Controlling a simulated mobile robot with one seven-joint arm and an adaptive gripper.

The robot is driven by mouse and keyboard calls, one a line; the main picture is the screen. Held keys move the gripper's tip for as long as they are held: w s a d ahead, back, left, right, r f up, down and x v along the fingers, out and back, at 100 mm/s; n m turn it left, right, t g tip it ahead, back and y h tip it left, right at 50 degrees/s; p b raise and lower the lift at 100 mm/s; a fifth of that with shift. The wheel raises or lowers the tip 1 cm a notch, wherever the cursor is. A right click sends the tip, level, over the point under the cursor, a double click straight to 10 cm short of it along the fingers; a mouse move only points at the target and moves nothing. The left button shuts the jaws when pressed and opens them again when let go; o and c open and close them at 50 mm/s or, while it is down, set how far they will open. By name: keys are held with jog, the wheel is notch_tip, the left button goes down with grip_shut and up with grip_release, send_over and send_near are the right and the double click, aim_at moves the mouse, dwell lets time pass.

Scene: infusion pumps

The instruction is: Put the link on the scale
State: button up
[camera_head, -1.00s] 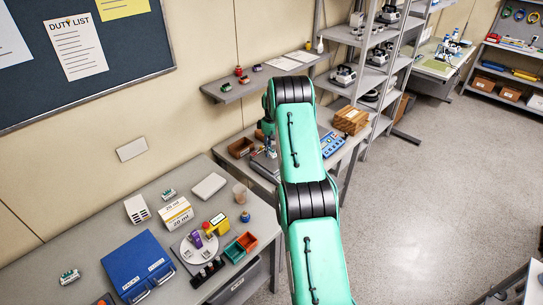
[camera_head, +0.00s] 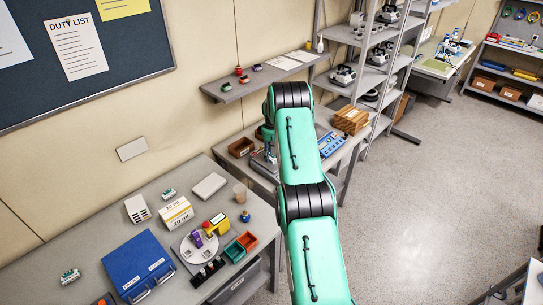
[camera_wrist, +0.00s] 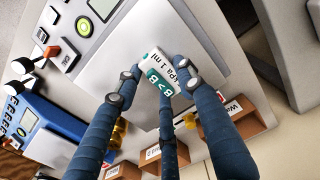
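The link looks to be the small white block with green labels (camera_wrist: 160,62), marked "kPa 1 ml", in the wrist view. My gripper (camera_wrist: 160,78) has its dark blue fingers closed in around this block, and I take it as shut on it. The scale's grey plate (camera_wrist: 100,72) fills the middle of the wrist view behind the block, with a display (camera_wrist: 103,8) at the upper left. Whether the block touches the plate is unclear. In the head view my green arm hides most of the scale (camera_head: 262,166) and the block.
Labelled brown bins (camera_wrist: 250,115) and a blue device (camera_wrist: 35,125) stand beside the scale. In the head view, a brown bin (camera_head: 240,147) and a blue panel (camera_head: 330,144) flank it. A shelf (camera_head: 270,78) hangs above. The near table holds a blue case (camera_head: 138,265).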

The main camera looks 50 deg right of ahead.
jog(key=o, duration=0.4)
jog(key=shift+r, duration=0.1)
notch_tip(320, 180, up, 12)
jog(key=shift+r+b, duration=0.1)
jog(key=shift+b, duration=0.2)
dwell(0.4)
dwell(0.5)
